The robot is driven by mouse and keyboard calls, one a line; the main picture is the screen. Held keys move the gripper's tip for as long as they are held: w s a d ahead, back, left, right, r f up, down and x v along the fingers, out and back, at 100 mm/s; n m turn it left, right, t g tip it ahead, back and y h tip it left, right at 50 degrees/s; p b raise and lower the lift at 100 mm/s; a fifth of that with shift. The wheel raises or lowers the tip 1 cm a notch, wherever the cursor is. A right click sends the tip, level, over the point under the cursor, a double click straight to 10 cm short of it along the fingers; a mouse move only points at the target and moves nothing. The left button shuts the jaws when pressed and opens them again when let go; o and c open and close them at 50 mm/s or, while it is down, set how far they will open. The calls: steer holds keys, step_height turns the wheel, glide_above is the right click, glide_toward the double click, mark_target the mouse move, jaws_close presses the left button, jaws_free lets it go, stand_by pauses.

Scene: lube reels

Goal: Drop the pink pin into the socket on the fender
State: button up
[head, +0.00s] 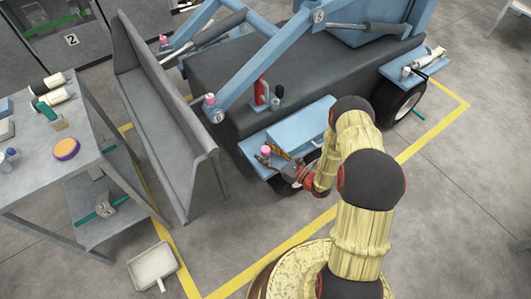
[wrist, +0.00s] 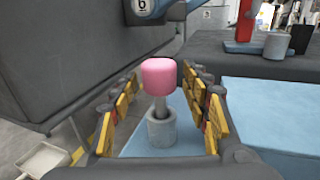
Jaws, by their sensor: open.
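The pink pin (wrist: 159,77) stands upright in the wrist view, with a pink head and a thin grey shaft. The shaft's lower end meets the top of the grey cylindrical socket (wrist: 161,130) and appears to be inside it; how deep I cannot tell. The socket stands on the light blue fender (wrist: 240,110). My gripper (wrist: 160,84) is open, with one yellow-padded finger on each side of the pin and gaps to the pink head. In the head view the pink pin (head: 265,150) shows small at the fender's left end, beside my gripper (head: 275,157).

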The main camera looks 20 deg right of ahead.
steer(key=v, duration=1.2)
stand_by(0.6)
